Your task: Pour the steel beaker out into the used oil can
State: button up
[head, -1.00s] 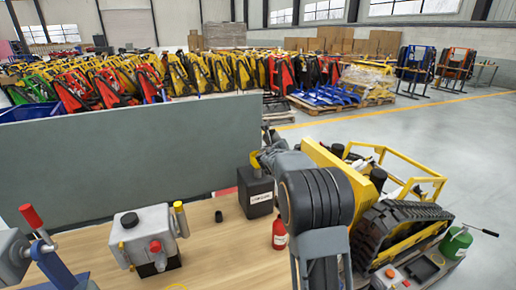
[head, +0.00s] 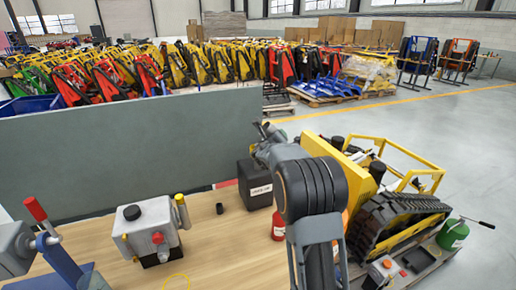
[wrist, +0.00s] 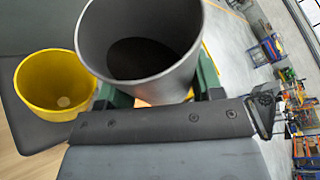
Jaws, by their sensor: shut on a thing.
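The steel beaker (wrist: 165,80) is a grey metal cup in the wrist view, its mouth toward the camera and dark contents at its bottom. My gripper (wrist: 155,92) is shut on it, with green fingers on both sides. The used oil can (head: 258,192) is a black can with a white label on the bench in the head view. A yellow funnel (wrist: 57,82) stands on its dark top (wrist: 35,120) in the wrist view, left of the beaker and apart from it. In the head view my arm hides the funnel, and the beaker is hard to make out.
A small black cap (head: 220,208) lies on the bench left of the can. A red bottle (head: 278,228) stands close to its right. A grey machine unit (head: 150,228) stands further left. A grey panel (head: 130,155) rises behind. A yellow tracked carrier (head: 390,200) is at right.

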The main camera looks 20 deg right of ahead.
jog(key=shift+d+r+n+h+p, duration=0.1)
jog(key=shift+r+n+h+p, duration=0.3)
jog(key=shift+r+n, duration=0.15)
dwell(0.4)
jog(key=shift+f+n+t+b, duration=0.3)
jog(key=shift+n, duration=0.45)
dwell(0.4)
jog(key=shift+r+n+h+p, duration=0.35)
jog(key=shift+r+n+h, duration=0.25)
jog(key=shift+n, duration=0.2)
dwell(2.2)
jog(key=shift+f+n+t+b, duration=0.3)
jog(key=shift+n+t+b, duration=0.2)
jog(key=shift+n, duration=0.3)
dwell(2.1)
